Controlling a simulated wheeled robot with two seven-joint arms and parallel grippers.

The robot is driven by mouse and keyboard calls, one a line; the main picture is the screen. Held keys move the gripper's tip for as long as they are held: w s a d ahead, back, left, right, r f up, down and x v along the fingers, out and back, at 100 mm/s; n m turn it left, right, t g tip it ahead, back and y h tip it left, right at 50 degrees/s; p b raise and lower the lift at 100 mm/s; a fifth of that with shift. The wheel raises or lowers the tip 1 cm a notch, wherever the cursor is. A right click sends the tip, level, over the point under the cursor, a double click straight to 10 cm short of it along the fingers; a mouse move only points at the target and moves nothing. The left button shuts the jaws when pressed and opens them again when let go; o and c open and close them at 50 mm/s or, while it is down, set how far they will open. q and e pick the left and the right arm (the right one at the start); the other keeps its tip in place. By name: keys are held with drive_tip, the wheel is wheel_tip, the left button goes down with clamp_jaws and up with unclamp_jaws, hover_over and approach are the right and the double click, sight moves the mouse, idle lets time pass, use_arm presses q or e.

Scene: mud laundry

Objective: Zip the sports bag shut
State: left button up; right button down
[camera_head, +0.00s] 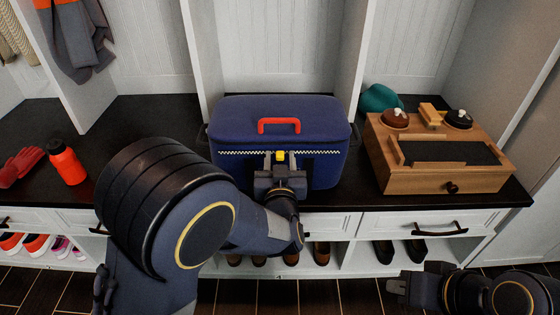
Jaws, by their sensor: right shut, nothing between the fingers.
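The navy sports bag (235,118) stands upright on the black bench top, with a red handle (279,122) on its lid. A line of pale zip teeth (240,153) runs across its front below the lid, visible on both sides of my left gripper. A yellow zip pull (280,155) sits near the middle of that line. My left gripper (280,161) is at the bag's front, its fingertips on either side of the pull. Whether they grip it is unclear. My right gripper (398,286) is shut and empty, low at the right, away from the bag.
A wooden box (430,180) with brushes and tins stands right of the bag, a teal item (380,98) behind it. Drawers (420,224) and shoe cubbies are below. Upright dividers flank the bag behind.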

use_arm(q)
drive_tip(key=shift+c, duration=0.3)
clamp_jaws()
